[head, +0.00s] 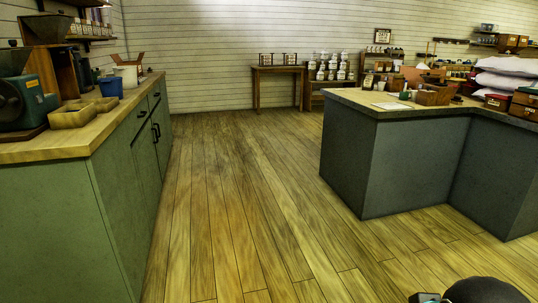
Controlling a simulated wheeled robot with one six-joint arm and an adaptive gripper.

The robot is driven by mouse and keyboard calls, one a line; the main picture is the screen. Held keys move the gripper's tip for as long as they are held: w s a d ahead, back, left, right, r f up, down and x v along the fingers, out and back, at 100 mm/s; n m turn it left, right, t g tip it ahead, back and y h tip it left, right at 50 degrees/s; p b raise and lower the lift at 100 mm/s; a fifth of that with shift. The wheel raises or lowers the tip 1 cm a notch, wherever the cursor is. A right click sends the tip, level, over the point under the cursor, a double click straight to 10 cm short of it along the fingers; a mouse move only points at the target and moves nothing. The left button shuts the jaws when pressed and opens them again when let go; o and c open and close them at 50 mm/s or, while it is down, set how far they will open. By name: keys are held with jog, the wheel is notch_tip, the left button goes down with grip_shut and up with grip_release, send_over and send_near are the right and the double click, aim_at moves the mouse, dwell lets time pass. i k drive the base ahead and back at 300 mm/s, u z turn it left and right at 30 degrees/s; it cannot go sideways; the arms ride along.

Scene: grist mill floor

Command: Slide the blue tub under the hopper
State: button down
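A blue tub (110,87) stands upright on the wooden top of the green counter (118,132) at the left, behind two tan open boxes. Dark funnel-shaped hoppers show at the far left of that counter: one (46,27) high up above a wooden stand, and a grey one (14,60) above a teal mill. I cannot tell which hopper is the task's. No hopper is directly above the tub in this view. My gripper's fingers are not visible; only a dark part of my arm shows at the bottom right, far from the tub.
Two tan boxes (73,117) and a white bucket (127,75) share the left counter. A grey L-shaped counter (412,163) with boxes and sacks stands at the right. The plank floor (236,205) between them is clear. A small wooden table (278,72) stands at the back wall.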

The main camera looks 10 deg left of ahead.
aim_at(113, 86)
jog(key=u, duration=0.3)
jog(key=i, duration=1.85)
jog(key=u, duration=1.4)
jog(key=i, duration=2)
jog(key=u, duration=0.8)
